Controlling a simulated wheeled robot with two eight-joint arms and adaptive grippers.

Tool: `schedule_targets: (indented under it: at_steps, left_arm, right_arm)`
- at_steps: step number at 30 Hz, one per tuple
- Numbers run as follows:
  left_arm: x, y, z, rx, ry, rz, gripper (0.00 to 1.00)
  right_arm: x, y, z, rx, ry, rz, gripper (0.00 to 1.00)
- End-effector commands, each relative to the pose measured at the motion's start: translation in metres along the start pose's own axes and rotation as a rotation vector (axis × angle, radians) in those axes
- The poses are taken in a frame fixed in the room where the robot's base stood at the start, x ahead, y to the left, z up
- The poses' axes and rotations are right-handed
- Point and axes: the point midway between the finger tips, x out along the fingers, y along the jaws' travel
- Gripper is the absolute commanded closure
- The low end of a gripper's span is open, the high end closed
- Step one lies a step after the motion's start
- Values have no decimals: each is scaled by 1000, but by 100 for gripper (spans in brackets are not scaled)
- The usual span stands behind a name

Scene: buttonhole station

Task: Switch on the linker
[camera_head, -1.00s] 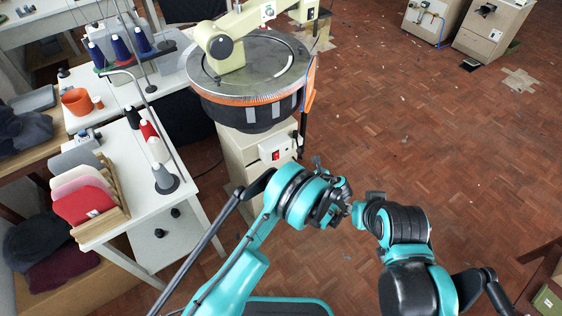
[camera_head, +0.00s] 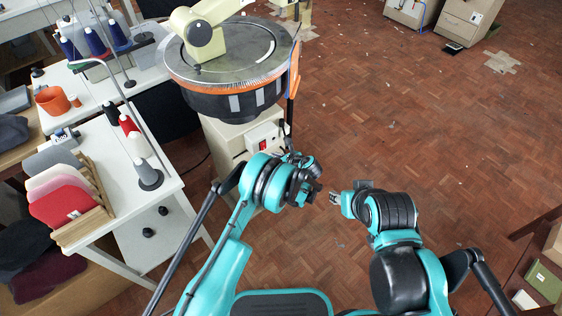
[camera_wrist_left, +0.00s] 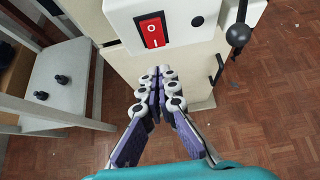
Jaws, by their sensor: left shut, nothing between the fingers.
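The linker (camera_head: 228,62) is a round, dark-topped dial with an orange rim and a cream arm, on a beige cabinet. A white box on the cabinet front carries its red rocker switch (camera_head: 264,142). In the left wrist view the switch (camera_wrist_left: 152,30) shows an O above an I; which side is pressed I cannot tell. My left gripper (camera_head: 297,158) is beside the cabinet. In the left wrist view its fingers (camera_wrist_left: 160,72) are together and empty, just below the switch box, apart from the switch. My right gripper (camera_head: 334,198) is right of my left wrist; its fingers are too small to judge.
A white table (camera_head: 128,188) with yarn cones and folded knits in a wooden rack stands to the left. A black ball-ended lever (camera_wrist_left: 238,36) hangs right of the switch box. Open parquet floor (camera_head: 430,130) lies to the right.

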Motion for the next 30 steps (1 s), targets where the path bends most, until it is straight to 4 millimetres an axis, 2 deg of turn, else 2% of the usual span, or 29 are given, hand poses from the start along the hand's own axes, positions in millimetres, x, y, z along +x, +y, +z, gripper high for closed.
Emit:
schedule_targets:
  at_steps: [1,3,9,30]
  left_arm:
    - [11,0,1,-1,-1,2,100]
    - [20,1,7,-1,0,2,100]
    - [35,0,17,0,0,0,100]
    - [43,0,21,0,0,0,100]
  right_arm:
    - [5,0,4,0,0,0,60]
    - [9,0,6,0,0,0,60]
    - [14,0,10,0,0,0,60]
    - [14,0,10,0,0,0,60]
